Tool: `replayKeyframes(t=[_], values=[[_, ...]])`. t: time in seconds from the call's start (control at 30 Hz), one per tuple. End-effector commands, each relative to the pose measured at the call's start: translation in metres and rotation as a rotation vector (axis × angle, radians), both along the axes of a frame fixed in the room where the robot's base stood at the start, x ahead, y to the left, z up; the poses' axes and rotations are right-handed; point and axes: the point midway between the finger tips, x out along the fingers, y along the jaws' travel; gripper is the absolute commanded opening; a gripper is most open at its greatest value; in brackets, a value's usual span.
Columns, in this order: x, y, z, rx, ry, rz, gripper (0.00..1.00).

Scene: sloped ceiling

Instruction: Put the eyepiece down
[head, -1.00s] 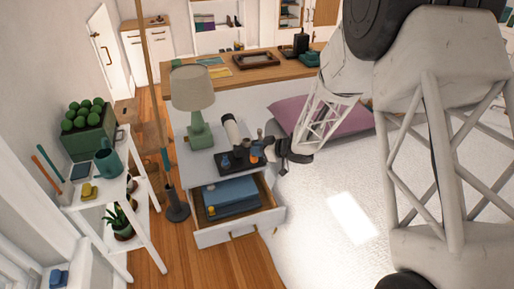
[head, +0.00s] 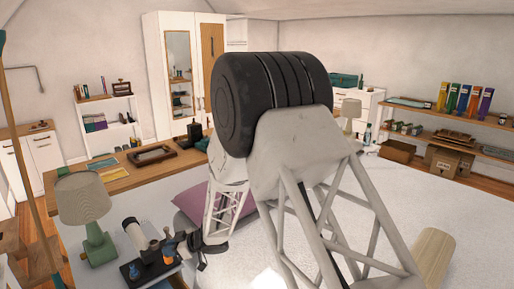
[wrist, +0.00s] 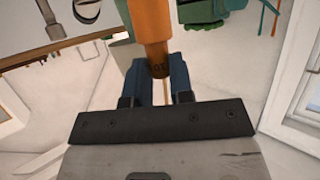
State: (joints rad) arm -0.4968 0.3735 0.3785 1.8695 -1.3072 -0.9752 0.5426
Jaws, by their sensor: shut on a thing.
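The fingers partly hide that end. In the head view my gripper (head: 176,246) is beside a white-tubed instrument (head: 134,233) on a black base (head: 133,270), on the cabinet right of the lamp. An orange patch there may be the eyepiece, but it is too small to be sure. I cannot tell whether the eyepiece touches anything below.
A green lamp (head: 98,240) with a beige shade stands close left of the instrument. The bed (head: 370,190) with a purple pillow (head: 190,204) lies to the right. A wooden desk (head: 100,193) stands behind, with a tray (head: 152,155) on it.

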Motion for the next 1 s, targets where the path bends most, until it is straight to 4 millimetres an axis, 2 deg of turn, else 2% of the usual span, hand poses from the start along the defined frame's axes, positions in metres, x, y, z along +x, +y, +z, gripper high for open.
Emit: replayKeyframes(t=[0.17, 0.37, 0.7, 1.0], values=[[0.026, -0.025, 0.0, 0.006, -0.007, -0.079, 0.0], [0.067, -0.07, -0.001, 0.014, -0.016, -0.216, 0.0], [0.136, -0.168, -0.004, 0.021, -0.027, -0.478, 0.0], [0.184, -0.265, -0.009, 0.019, -0.029, -0.707, 0.0]])
